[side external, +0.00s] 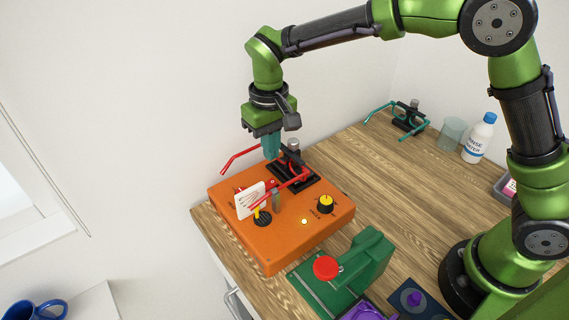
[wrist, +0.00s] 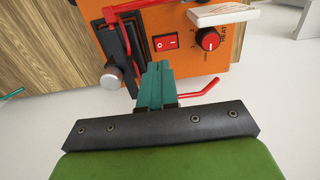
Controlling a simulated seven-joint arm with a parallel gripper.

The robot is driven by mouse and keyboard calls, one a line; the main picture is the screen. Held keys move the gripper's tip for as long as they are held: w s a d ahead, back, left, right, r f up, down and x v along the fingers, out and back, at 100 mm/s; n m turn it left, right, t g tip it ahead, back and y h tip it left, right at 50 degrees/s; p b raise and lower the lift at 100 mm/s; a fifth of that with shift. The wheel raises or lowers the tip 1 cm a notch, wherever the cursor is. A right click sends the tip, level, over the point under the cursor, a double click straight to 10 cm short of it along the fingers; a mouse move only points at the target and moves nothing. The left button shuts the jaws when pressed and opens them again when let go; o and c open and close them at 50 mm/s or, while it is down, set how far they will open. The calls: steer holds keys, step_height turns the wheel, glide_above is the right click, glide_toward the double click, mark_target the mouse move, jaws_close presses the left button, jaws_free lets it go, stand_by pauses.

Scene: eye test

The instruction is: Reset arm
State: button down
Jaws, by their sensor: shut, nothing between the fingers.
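My gripper (side external: 272,156) hangs fingers-down over the back part of an orange control box (side external: 293,243). Its teal fingers are shut together and empty; they also show in the wrist view (wrist: 156,72). The tips are close beside a black stand (side external: 297,177) with red rods (side external: 240,160) on the box. I cannot tell whether they touch it. The stand also shows in the wrist view (wrist: 122,47), just left of the fingers, with a silver knob (wrist: 112,77).
The box bears a white card (side external: 249,201), a red switch (wrist: 165,43) and a red knob (wrist: 207,39). A green device with a red button (side external: 326,267) stands in front. A teal-armed stand (side external: 407,118), beaker (side external: 452,133) and bottle (side external: 478,140) stand behind. The wooden table (side external: 375,185) is clear mid-right.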

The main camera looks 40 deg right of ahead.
steer(key=shift+w, duration=0.1)
steer(key=s+d+r+m+t+y, duration=0.1)
steer(key=s+d+r, duration=0.4)
steer(key=s, duration=0.5)
steer(key=s+d+r+m+t+y, duration=0.1)
steer(key=s+d+r+m+t, duration=0.2)
steer(key=s+d+r+t, duration=0.3)
steer(key=s+d, duration=0.4)
steer(key=shift+d, duration=0.2)
